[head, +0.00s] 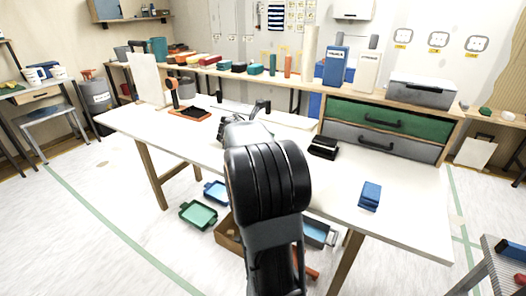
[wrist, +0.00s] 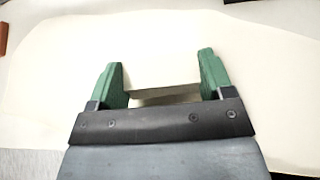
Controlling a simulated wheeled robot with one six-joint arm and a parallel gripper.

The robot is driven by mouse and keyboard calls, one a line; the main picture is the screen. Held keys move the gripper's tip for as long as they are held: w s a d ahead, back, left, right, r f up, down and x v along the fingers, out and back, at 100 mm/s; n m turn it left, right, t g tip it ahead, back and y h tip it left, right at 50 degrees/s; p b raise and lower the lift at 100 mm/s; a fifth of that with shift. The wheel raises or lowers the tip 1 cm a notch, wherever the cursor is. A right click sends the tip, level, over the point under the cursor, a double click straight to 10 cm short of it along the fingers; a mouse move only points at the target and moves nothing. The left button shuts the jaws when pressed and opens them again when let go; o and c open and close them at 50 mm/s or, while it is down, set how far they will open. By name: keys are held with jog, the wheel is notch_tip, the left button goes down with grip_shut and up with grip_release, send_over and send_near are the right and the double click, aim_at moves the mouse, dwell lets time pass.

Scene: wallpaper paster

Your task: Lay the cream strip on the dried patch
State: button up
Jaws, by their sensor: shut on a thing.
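In the wrist view my gripper (wrist: 160,64) has its two green fingers set apart, shut on a pale cream piece, which looks like the cream strip (wrist: 162,74). The piece spans the gap between the fingers. Beneath it lies a broad pale cream area (wrist: 60,75) with a curved edge on the greyer surface. I cannot tell whether this is the sheet or the dried patch, or whether the held piece touches it. In the head view my arm hides the held piece and most of the gripper over the worktable (head: 400,222).
A blue block (head: 370,196) and a black tool (head: 324,147) lie on the table right of my arm. A black-and-orange item (head: 196,113) lies at left, near an upright pale board (head: 146,80). Green and grey drawers (head: 385,125) stand behind. The table's front right is clear.

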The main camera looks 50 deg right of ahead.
jog(key=shift+w+d+f+b, duration=0.2)
jog(key=shift+d+f+b, duration=0.15)
jog(key=shift+d+f, duration=0.85)
jog(key=shift+w+d+f+b, duration=0.15)
jog(key=shift+f+b, duration=0.65)
jog(key=shift+f, duration=1.15)
jog(key=shift+f, duration=0.1)
jog(key=shift+f, duration=0.15)
jog(key=o, duration=1.4)
